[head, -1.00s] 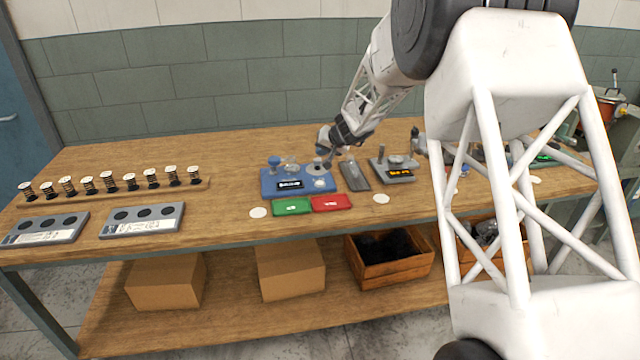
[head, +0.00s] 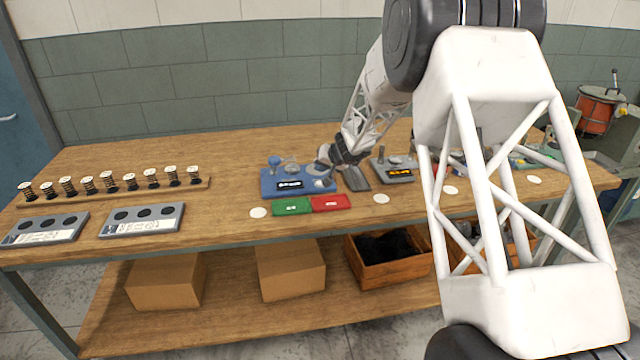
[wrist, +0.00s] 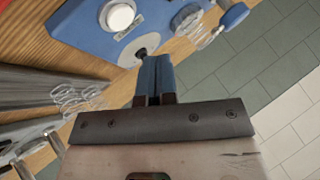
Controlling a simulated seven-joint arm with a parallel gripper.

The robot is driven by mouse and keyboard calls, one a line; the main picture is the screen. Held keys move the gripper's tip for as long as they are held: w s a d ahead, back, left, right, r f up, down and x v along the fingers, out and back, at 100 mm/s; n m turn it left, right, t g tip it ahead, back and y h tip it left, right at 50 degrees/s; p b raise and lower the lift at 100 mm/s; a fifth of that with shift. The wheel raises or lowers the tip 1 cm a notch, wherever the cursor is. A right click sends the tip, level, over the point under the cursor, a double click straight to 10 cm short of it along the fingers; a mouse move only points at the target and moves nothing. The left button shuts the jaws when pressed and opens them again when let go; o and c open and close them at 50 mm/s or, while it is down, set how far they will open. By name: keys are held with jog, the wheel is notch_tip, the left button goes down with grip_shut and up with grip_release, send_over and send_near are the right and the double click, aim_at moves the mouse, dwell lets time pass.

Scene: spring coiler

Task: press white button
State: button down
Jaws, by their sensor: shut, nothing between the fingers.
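The white button (wrist: 120,17) is a round white cap on a blue machine (wrist: 75,27) at the top of the wrist view. In the head view the blue machine (head: 268,188) stands mid-table, and the button (head: 319,183) shows small near its front right corner. My gripper (wrist: 154,62) is shut and empty. Its fingertips are near a grey metal disc (wrist: 140,47) on the machine, to one side of the button. I cannot tell whether they touch it. In the head view my gripper (head: 325,166) is over the machine's right side, just behind the button.
A clear-walled cup (wrist: 193,25) and a blue knob (wrist: 233,14) stand on the machine. A green tray (head: 291,207) and a red tray (head: 331,203) lie in front. A grey device (head: 392,172) stands to the right. Springs on a rack (head: 115,190) stand left.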

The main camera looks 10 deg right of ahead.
jog(key=shift+f, duration=1.25)
jog(key=shift+f, duration=0.85)
dwell(2.1)
jog(key=shift+r, duration=0.8)
dwell(0.3)
jog(key=shift+r, duration=2.5)
